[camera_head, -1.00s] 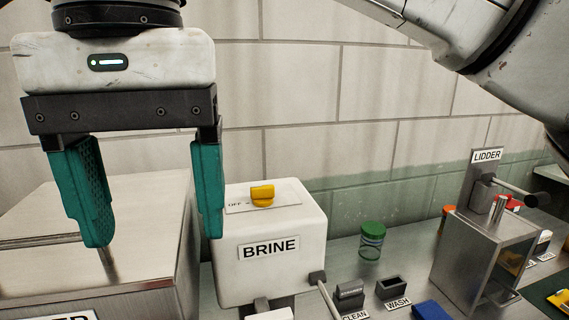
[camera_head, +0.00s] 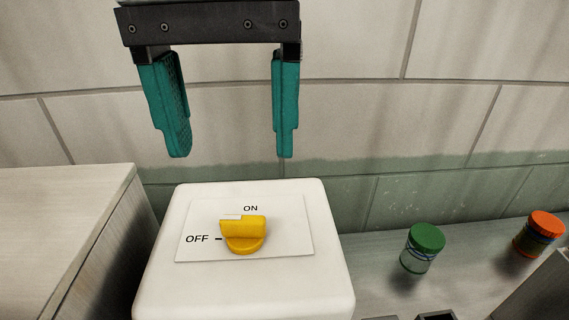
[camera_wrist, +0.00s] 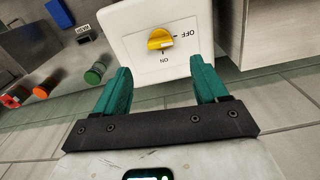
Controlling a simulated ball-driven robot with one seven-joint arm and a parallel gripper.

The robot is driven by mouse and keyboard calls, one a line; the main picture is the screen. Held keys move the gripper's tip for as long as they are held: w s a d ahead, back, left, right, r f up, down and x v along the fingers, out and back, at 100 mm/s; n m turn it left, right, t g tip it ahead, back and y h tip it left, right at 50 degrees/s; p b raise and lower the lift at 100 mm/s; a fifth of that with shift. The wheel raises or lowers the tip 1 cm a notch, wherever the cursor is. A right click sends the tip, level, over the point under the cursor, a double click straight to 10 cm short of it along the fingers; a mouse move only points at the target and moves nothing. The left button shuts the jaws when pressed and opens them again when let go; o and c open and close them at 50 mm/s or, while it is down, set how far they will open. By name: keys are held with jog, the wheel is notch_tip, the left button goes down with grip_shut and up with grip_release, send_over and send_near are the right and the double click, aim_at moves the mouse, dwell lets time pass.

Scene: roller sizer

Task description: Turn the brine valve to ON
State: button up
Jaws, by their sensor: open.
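The brine valve is a yellow knob (camera_head: 243,233) on a white plate (camera_head: 292,240) on top of the white brine box (camera_head: 245,295). In the head view its handle lies crosswise, level with the OFF mark at its left; ON is printed behind it. The knob also shows in the wrist view (camera_wrist: 160,39). My gripper (camera_head: 232,155), with teal fingers, is open and empty. In the head view it appears above and behind the knob, not touching it. In the wrist view the knob lies beyond the fingertips, roughly between them.
A metal cabinet (camera_head: 60,235) stands close at the left of the box. A green-lidded jar (camera_head: 423,248) and an orange-lidded jar (camera_head: 538,233) stand on the counter at the right. A tiled wall (camera_head: 350,110) is behind.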

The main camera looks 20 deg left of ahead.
aim_at(242, 219)
notch_tip(242, 219, down, 9)
jog(key=shift+f+p, duration=0.1)
jog(key=shift+p, duration=0.35)
jog(key=c, duration=1.1)
